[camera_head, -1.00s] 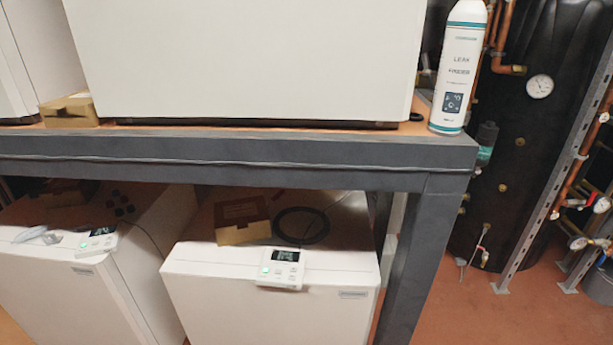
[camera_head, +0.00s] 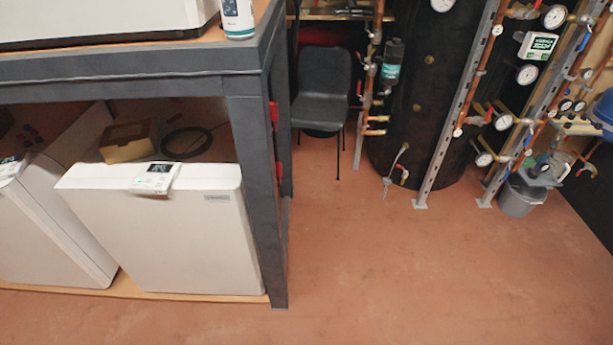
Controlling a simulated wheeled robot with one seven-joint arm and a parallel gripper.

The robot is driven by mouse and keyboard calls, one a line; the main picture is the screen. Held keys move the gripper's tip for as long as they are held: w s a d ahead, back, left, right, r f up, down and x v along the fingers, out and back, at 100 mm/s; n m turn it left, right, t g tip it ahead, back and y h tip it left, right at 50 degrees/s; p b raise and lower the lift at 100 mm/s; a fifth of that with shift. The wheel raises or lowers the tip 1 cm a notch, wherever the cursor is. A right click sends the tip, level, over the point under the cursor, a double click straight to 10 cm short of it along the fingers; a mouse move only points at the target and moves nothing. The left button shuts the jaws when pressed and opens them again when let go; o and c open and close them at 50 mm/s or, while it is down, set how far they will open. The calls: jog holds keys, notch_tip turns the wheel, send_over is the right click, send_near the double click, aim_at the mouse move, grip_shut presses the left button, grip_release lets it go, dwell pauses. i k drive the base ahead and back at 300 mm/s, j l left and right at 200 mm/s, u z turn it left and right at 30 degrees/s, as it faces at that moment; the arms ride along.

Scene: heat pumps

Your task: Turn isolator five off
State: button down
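I cannot make out any isolator marked five in the head view. On the right, copper pipework (camera_head: 473,75) carries several gauges and small valve handles, but no number on them is readable. Red handles (camera_head: 275,140) show at the side of the rack's front leg; I cannot tell what they belong to. My gripper is not in view.
A grey steel rack (camera_head: 130,65) with white heat pump units (camera_head: 165,235) fills the left. A dark chair (camera_head: 322,85) stands behind it, beside a black tank (camera_head: 410,130). A grey bucket (camera_head: 519,198) stands at the right. The reddish floor (camera_head: 400,270) in front is clear.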

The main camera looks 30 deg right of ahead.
aim_at(278, 167)
jog(key=k+l, duration=0.15)
jog(key=l, duration=0.25)
jog(key=k+l+u, duration=0.1)
jog(key=l, duration=0.25)
jog(key=i+l+u, duration=0.1)
jog(key=u, duration=0.25)
jog(key=i+l+u, duration=0.1)
jog(key=u, duration=0.25)
jog(key=l+u, duration=0.35)
jog(key=i+l+u, duration=0.1)
jog(key=l, duration=0.3)
jog(key=i+l+u, duration=0.1)
jog(key=l, duration=0.3)
jog(key=i+l+u, duration=0.15)
jog(key=l, duration=0.25)
jog(key=i+l+u, duration=0.1)
jog(key=l, duration=0.3)
jog(key=i+l+u, duration=0.1)
jog(key=l, duration=1.2)
jog(key=k+l+z, duration=0.1)
jog(key=l, duration=0.75)
